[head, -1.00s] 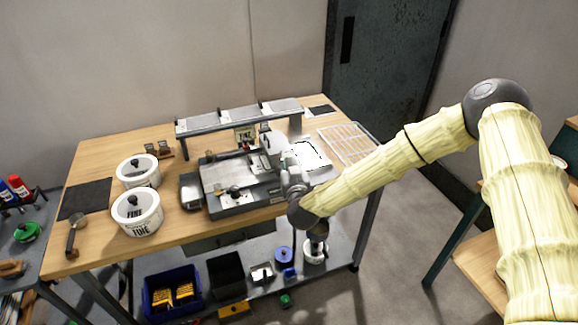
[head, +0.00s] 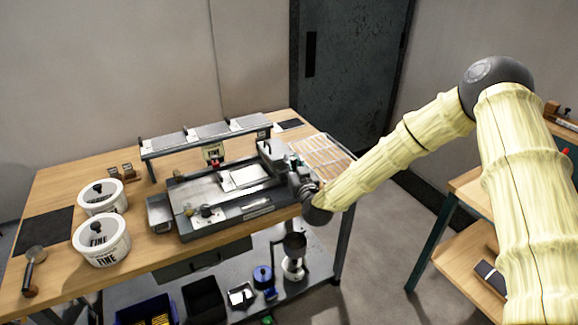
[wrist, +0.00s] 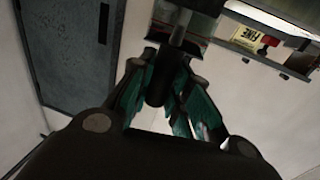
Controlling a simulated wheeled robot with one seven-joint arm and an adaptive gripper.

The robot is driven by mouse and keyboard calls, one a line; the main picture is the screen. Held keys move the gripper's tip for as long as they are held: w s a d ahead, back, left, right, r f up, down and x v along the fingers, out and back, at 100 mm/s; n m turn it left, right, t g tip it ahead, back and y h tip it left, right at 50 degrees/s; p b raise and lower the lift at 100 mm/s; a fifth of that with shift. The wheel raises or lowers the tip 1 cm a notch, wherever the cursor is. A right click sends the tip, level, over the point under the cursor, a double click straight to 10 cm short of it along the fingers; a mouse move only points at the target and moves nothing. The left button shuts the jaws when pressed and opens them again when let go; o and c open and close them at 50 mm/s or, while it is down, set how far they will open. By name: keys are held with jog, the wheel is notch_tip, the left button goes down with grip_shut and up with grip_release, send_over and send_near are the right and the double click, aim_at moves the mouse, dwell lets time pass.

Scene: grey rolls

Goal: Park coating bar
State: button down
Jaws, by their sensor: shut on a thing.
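The coating machine (head: 258,209) is a low grey bed on the wooden table in the head view. A white sheet (head: 243,178) lies on the bed. A grey block-like carriage (head: 272,150), seemingly carrying the coating bar, stands across the bed's right end, right of the sheet. My gripper (head: 292,168) is at the bed's right end, beside the carriage. In the wrist view my gripper (wrist: 160,95) has its green-padded fingers closed around a dark cylindrical handle (wrist: 157,85). A rod (wrist: 180,28) runs from it to a grey body. The bar itself cannot be made out.
A wire rack (head: 322,155) lies to the right. The lower shelf holds bins and small items.

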jog(key=shift+w+d+r, duration=0.1)
jog(key=shift+w+d, duration=0.05)
jog(key=shift+d, duration=0.15)
jog(key=c, duration=1.3)
grip_release()
jog(key=shift+d, duration=0.15)
jog(key=shift+a, duration=0.2)
jog(key=s, duration=0.4)
jog(key=s+d, duration=0.1)
jog(key=s, duration=0.3)
jog(key=s+d, duration=0.1)
jog(key=s, duration=0.3)
jog(key=shift+d, duration=0.25)
jog(key=shift+w, duration=0.1)
